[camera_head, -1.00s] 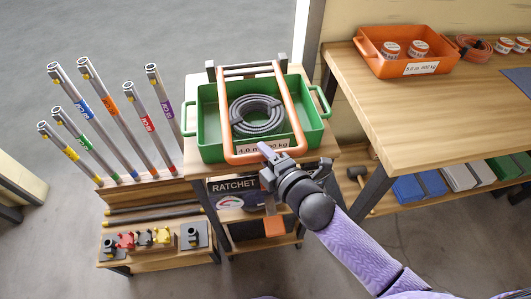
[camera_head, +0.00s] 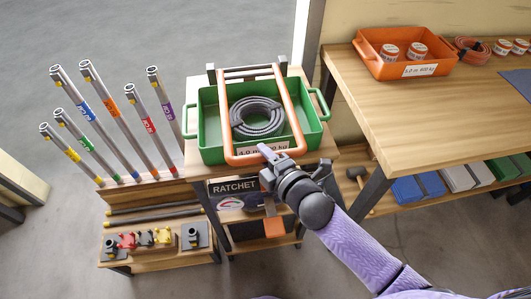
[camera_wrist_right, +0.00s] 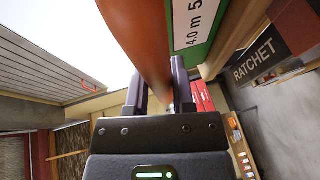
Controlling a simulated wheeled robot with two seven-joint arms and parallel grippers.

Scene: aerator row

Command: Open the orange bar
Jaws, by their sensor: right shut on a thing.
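The orange bar (camera_head: 291,112) is a U-shaped frame that lies over a green tray (camera_head: 211,147). Its two legs run to the back of the stand and its front crosspiece lies above the tray's front edge. My right gripper (camera_head: 267,152) is shut on the crosspiece, right of its middle. In the right wrist view the orange bar (camera_wrist_right: 140,40) passes between the two fingers of the right gripper (camera_wrist_right: 158,92); the fingertips are partly hidden behind it. A grey coiled hose (camera_head: 257,116) lies inside the tray, under the frame. My left gripper is not in view.
Dark posts stand at the stand's back. A rack of metal tubes (camera_head: 107,108) is at the left. A wooden table (camera_head: 440,100) with an orange bin (camera_head: 385,68) is at the right. A RATCHET sign (camera_head: 236,186) hangs below the tray. Floor behind the stand is clear.

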